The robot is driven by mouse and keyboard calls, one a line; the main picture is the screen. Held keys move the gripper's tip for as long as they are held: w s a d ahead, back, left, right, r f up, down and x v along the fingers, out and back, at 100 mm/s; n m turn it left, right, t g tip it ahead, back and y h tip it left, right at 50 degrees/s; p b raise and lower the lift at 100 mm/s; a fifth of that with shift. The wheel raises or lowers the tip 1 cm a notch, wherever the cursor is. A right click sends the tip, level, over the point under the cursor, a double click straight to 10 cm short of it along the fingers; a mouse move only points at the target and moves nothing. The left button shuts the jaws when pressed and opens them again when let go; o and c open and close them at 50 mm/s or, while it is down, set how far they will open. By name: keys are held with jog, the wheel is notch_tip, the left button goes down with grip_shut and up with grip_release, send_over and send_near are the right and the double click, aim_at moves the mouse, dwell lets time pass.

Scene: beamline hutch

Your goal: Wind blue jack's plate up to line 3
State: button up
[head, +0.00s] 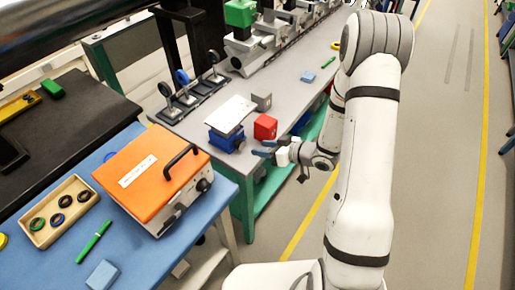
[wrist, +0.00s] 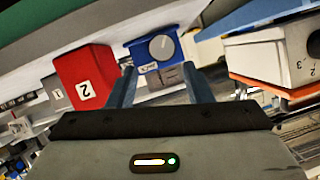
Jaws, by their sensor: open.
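The blue jack (head: 225,139) stands on the grey bench with a pale plate (head: 231,113) on top. In the wrist view, which looks upside down, the blue jack (wrist: 143,53) shows a round grey knob (wrist: 162,47) facing me. I cannot read the plate's height or any line marks. My gripper (head: 263,148) is open and empty, just right of the jack in the head view. In the wrist view its blue fingers (wrist: 160,82) spread on either side below the knob, apart from it.
A red block (head: 265,127) marked 2 and a grey block (head: 262,101) marked 1 stand close beside the jack. An orange-topped box (head: 150,170) with a black handle sits on the blue table (head: 140,264) to the left. Lens mounts (head: 184,90) stand behind.

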aim_at(242, 145)
jog(key=w+a+f+n+t+b, duration=0.1)
jog(key=a+b, duration=0.1)
jog(key=b, duration=0.2)
jog(key=w+a+f+n+t+h+b, duration=0.1)
jog(key=a+n+b, duration=0.1)
jog(key=b, duration=0.2)
jog(key=w+a+f+n+h+b, duration=0.1)
jog(key=a+b, duration=0.2)
jog(key=b, duration=0.1)
jog(key=shift+w+n+t, duration=0.3)
jog(key=shift+w+t, duration=0.05)
jog(key=shift+t, duration=0.05)
jog(key=shift+d, duration=0.1)
jog(key=shift+c, duration=0.2)
